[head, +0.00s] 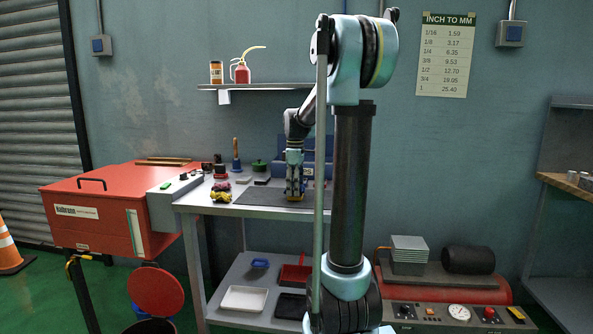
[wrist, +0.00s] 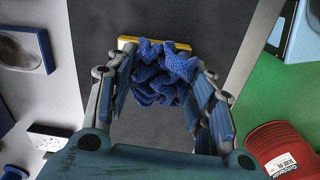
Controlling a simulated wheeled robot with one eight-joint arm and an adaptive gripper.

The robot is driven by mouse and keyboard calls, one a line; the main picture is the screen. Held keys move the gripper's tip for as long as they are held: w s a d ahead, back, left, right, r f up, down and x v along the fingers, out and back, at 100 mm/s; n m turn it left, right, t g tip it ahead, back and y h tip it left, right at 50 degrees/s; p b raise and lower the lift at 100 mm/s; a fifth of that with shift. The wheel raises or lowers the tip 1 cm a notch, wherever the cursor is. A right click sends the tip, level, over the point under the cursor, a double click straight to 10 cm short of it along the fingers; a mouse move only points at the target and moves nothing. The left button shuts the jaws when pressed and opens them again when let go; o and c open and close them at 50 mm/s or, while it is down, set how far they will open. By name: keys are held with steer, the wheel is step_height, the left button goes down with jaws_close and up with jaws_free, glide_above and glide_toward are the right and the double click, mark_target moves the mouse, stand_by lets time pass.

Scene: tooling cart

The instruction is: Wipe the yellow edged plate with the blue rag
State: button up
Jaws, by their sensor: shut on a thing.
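The blue rag (wrist: 163,75) is a crumpled knitted bundle between the fingers of my gripper (wrist: 160,88) in the wrist view. My gripper is shut on it. The yellow edged plate (wrist: 127,44) lies just beyond the rag, and only part of its yellow rim shows; the rag and fingers hide the rest. I cannot tell whether the rag touches the plate. In the head view my gripper (head: 294,193) points down, low over the dark mat (head: 258,196) on the cart top. The rag is too small to make out there.
A blue-edged plate (wrist: 25,48) lies left of the mat in the wrist view. A red can (wrist: 282,150) shows at lower right. In the head view, a red and yellow object (head: 221,191) and a green pot (head: 259,165) stand left of my gripper.

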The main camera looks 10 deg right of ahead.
steer(key=shift+s+a, duration=0.1)
steer(key=shift+s, duration=0.25)
steer(key=shift+s+a+r, duration=0.15)
steer(key=shift+s+r, duration=0.05)
steer(key=shift+s, duration=0.05)
steer(key=shift+w+d+r, duration=0.1)
steer(key=shift+d+r, duration=0.05)
steer(key=shift+r, duration=1.8)
steer(key=shift+w+d+r, duration=0.1)
steer(key=shift+r, duration=1.8)
